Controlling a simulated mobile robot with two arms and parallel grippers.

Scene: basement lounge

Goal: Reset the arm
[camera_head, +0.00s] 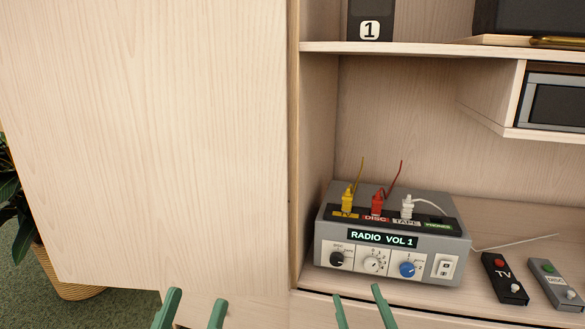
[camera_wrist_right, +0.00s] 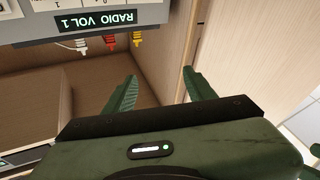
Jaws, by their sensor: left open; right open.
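My left gripper (camera_head: 192,310) is at the bottom of the head view, in front of the wooden cabinet panel. Its two green fingers are apart with nothing between them. My right gripper (camera_head: 358,308) is a little to its right, in front of and below the grey radio box (camera_head: 325,243). Its fingers are also apart and empty. In the right wrist view the right gripper (camera_wrist_right: 160,92) shows open, with the radio box (camera_wrist_right: 130,15) at the top, apart from the fingers.
The radio box has knobs, a switch and yellow, red and white plugs on top. Two remotes, one marked TV (camera_head: 503,277) and a grey one (camera_head: 556,283), lie right of it on the shelf. A wooden panel (camera_head: 150,140) stands at left, with a potted plant (camera_head: 70,275) beyond it.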

